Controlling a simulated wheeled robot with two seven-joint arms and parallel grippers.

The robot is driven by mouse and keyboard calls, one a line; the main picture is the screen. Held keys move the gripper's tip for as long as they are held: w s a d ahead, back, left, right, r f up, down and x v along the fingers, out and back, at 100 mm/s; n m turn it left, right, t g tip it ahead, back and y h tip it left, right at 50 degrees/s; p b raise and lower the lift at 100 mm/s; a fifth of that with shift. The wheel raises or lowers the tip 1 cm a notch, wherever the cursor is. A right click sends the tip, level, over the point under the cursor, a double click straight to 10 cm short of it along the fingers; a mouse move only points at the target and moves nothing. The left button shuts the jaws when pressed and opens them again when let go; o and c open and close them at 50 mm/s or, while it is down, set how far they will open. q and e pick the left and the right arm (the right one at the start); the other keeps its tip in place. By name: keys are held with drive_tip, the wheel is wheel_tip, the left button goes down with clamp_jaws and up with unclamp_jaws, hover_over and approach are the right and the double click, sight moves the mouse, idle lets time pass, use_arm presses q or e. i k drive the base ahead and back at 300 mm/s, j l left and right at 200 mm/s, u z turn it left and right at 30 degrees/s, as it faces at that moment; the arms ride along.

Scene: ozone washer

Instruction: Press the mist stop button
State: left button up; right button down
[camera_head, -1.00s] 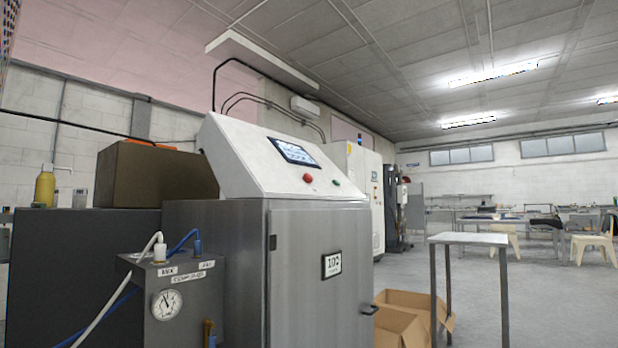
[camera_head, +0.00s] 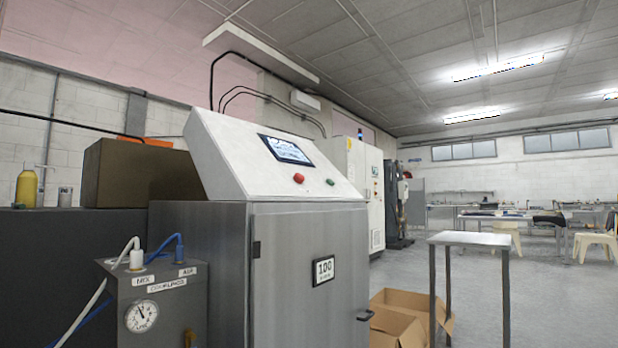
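The washer (camera_head: 308,270) is a grey metal cabinet with a sloped white control panel (camera_head: 235,150) on top. The panel carries a lit touchscreen (camera_head: 286,150), a red button (camera_head: 299,178) and a small green button (camera_head: 330,182). The screen's text is too small to read, so I cannot tell which control is the mist stop button. Neither of my grippers shows in the head view, and nothing touches the panel.
A grey box with a gauge (camera_head: 142,316) and hoses stands at the front left. Open cardboard boxes (camera_head: 398,318) lie right of the washer, by a small metal table (camera_head: 469,239).

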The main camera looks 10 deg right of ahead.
sight(299, 178)
drive_tip(key=i+l, duration=0.45)
drive_tip(key=l, duration=0.15)
drive_tip(key=i+l, duration=0.45)
drive_tip(key=l+u, duration=0.1)
drive_tip(key=u, duration=1.45)
